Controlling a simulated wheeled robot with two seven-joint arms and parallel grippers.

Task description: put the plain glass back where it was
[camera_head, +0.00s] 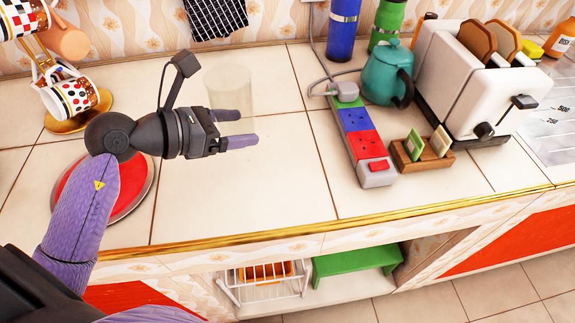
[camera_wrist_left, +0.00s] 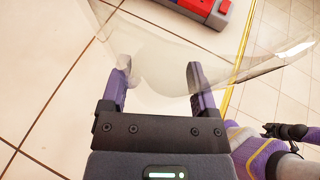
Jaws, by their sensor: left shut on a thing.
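The plain glass (camera_head: 229,82) is clear and upright over the counter in the head view, left of the middle. My left gripper (camera_head: 244,128) comes in from the left and is shut on the lower part of the glass. In the left wrist view the clear glass (camera_wrist_left: 165,52) is between and beyond the purple fingers of the gripper (camera_wrist_left: 157,75). Its outline is faint, and I cannot tell whether its base touches the counter. My right gripper does not show in the head view.
A power strip (camera_head: 357,135), teal jug (camera_head: 386,73), toaster (camera_head: 470,80) and small wooden rack (camera_head: 422,155) stand to the right. A mug tree with mugs (camera_head: 72,98) and a red round plate (camera_head: 122,205) are at left. Tiles near the glass are bare. A gold edge (camera_head: 330,223) borders the counter.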

